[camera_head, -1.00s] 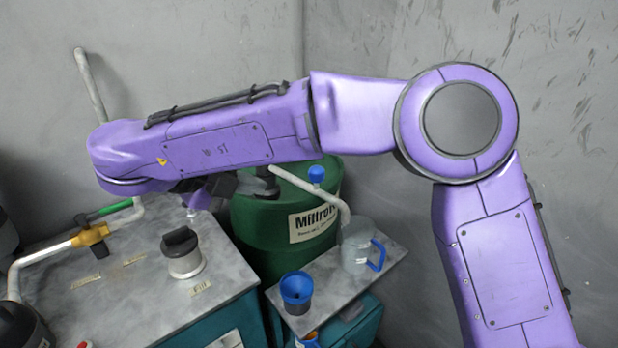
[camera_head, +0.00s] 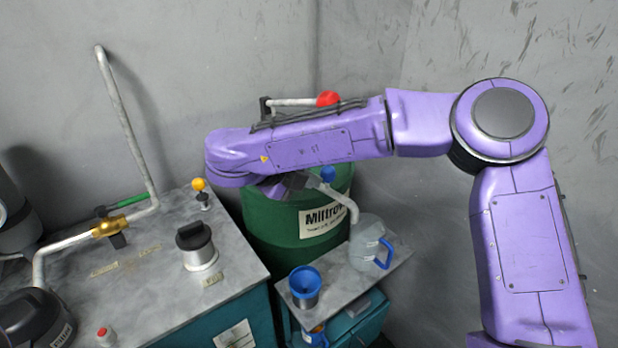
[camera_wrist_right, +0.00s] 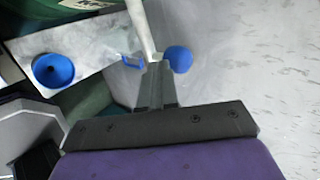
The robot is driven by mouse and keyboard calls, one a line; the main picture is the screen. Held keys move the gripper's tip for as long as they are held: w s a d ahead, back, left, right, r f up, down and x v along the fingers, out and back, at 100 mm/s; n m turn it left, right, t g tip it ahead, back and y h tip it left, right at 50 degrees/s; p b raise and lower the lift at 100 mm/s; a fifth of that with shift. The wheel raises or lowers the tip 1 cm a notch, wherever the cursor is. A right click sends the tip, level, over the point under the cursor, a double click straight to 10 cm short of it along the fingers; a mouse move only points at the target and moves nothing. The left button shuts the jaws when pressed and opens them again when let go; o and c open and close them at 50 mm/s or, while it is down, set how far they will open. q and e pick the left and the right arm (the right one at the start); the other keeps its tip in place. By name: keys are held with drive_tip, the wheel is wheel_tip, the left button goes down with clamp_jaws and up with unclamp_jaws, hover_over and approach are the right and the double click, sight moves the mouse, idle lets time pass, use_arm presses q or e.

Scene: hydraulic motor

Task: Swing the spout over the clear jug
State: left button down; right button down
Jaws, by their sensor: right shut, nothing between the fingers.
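The spout (camera_head: 347,202) is a pale bent pipe at the green drum, with a blue knob (camera_head: 328,174) on it. Its tip ends over the clear jug (camera_head: 366,246), which has a blue handle and stands on a small grey shelf. In the right wrist view the spout (camera_wrist_right: 142,28) runs down to my right gripper (camera_wrist_right: 158,68), with the blue knob (camera_wrist_right: 178,59) just right of the fingertips. The fingers are shut and empty, close to the pipe; contact is unclear. In the head view my right gripper (camera_head: 290,184) is partly hidden under my forearm. My left gripper is out of view.
The green drum (camera_head: 270,220) stands behind the shelf (camera_head: 335,290), which also holds a blue funnel cup (camera_head: 305,285). A red-knobbed lever (camera_head: 328,99) shows behind my arm. The grey bench (camera_head: 150,295) carries a black-capped filler (camera_head: 197,245) and a yellow-knobbed lever (camera_head: 199,185).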

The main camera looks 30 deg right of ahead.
drive_tip(key=d+n+t, duration=0.1)
drive_tip(key=d, duration=0.1)
drive_tip(key=d+n+t+y, duration=0.1)
drive_tip(key=d, duration=0.1)
drive_tip(key=w+d+n+t, duration=0.1)
drive_tip(key=d+n, duration=0.1)
drive_tip(key=shift+d+r+t+y, duration=0.1)
drive_tip(key=shift+d+t+y, duration=0.1)
drive_tip(key=shift+t+y, duration=0.1)
drive_tip(key=shift+w+d+n+p, duration=0.3)
drive_tip(key=shift+w+d, duration=0.4)
drive_tip(key=shift+d, duration=0.35)
